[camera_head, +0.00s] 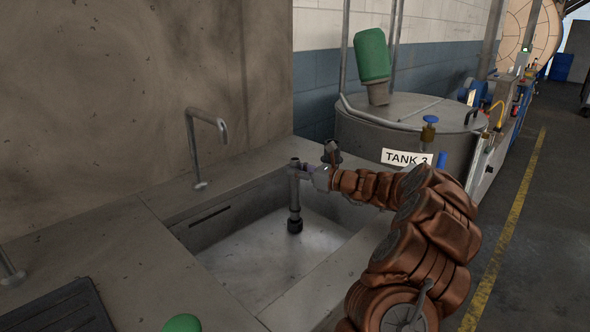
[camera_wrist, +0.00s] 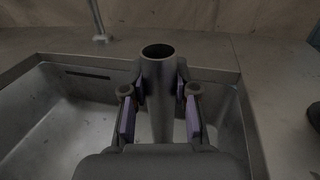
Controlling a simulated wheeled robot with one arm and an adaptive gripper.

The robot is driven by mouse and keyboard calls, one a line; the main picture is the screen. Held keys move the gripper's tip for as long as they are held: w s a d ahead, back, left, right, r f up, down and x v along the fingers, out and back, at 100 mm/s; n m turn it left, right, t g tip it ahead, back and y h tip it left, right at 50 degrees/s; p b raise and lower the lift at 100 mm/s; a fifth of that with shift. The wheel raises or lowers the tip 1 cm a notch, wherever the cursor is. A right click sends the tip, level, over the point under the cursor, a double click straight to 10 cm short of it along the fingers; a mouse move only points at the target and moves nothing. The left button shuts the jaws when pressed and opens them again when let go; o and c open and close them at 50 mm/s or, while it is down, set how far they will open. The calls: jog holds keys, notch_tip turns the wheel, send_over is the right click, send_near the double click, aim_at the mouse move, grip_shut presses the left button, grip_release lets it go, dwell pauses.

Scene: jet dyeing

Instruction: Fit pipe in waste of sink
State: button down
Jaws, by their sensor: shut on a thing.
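A grey upright pipe (camera_head: 295,195) with a dark, wider lower end stands over the sink basin (camera_head: 255,265). My gripper (camera_head: 303,171) is shut on the pipe near its top, reaching in from the right. In the wrist view the pipe (camera_wrist: 158,85) shows its open round top between the purple-padded fingers of my gripper (camera_wrist: 160,100). The pipe's dark lower end is low in the basin, near its floor. I cannot tell whether it touches the floor. The waste hole is not visible; the pipe's lower end may hide it.
A bent metal tap (camera_head: 208,140) stands on the worktop behind the basin. A dark ribbed mat (camera_head: 60,310) lies at the front left.

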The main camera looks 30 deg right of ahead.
aim_at(298, 188)
jog(key=shift+f, duration=1.2)
jog(key=shift+s+a+f+b, duration=0.15)
jog(key=shift+f+b, duration=0.2)
jog(key=shift+f, duration=0.6)
jog(key=shift+a+f+b, duration=0.1)
jog(key=shift+f+b, duration=0.2)
jog(key=shift+f, duration=0.6)
jog(key=shift+r, duration=0.1)
jog(key=shift+d+r+p, duration=0.2)
jog(key=shift+r+p, duration=2.25)
jog(key=shift+r, duration=0.95)
